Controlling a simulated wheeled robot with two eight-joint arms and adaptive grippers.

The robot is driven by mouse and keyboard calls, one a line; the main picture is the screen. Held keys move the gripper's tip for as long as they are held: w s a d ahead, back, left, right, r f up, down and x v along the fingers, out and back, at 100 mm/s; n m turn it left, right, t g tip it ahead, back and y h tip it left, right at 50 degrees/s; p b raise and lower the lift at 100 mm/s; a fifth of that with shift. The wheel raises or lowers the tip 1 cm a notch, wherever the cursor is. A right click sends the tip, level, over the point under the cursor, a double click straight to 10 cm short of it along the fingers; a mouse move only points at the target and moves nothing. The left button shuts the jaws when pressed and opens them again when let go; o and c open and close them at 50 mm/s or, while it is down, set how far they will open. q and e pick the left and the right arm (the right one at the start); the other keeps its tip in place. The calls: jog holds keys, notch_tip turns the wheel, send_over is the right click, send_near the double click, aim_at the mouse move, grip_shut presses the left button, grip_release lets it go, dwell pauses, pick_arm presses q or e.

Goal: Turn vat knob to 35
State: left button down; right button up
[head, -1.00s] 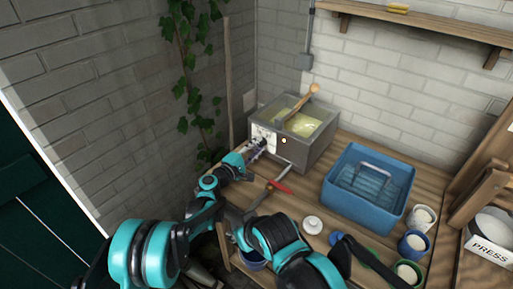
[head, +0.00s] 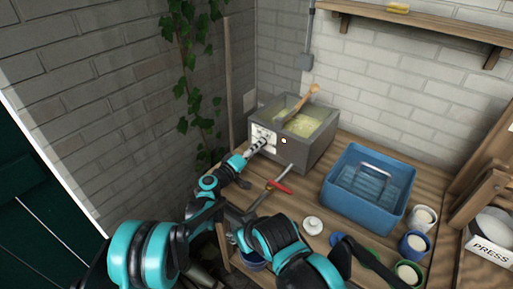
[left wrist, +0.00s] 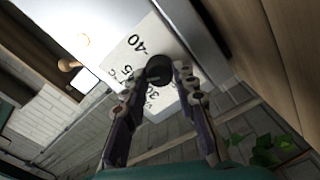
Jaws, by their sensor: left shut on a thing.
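The grey vat (head: 304,152) stands on the wooden bench against the white brick wall. Its white dial plate (head: 262,134) faces left, and in the left wrist view it shows 40 and partly covered numbers that look like 35 and 30. The black round knob (left wrist: 158,70) sits on this plate. My left gripper (head: 261,143) is at the dial, its two fingers on either side of the knob and shut on it. The knob's pointer cannot be made out.
A wooden paddle (head: 302,102) rests in the vat. A red-handled valve (head: 280,187) is below it, near my left arm. A blue tub (head: 366,194), a white lid (head: 313,225) and several cups stand to the right. Ivy (head: 187,60) hangs at the left wall.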

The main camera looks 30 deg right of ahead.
dwell(0.3)
pick_arm(q)
jog(key=c, duration=1.2)
grip_release()
jog(key=v, duration=1.2)
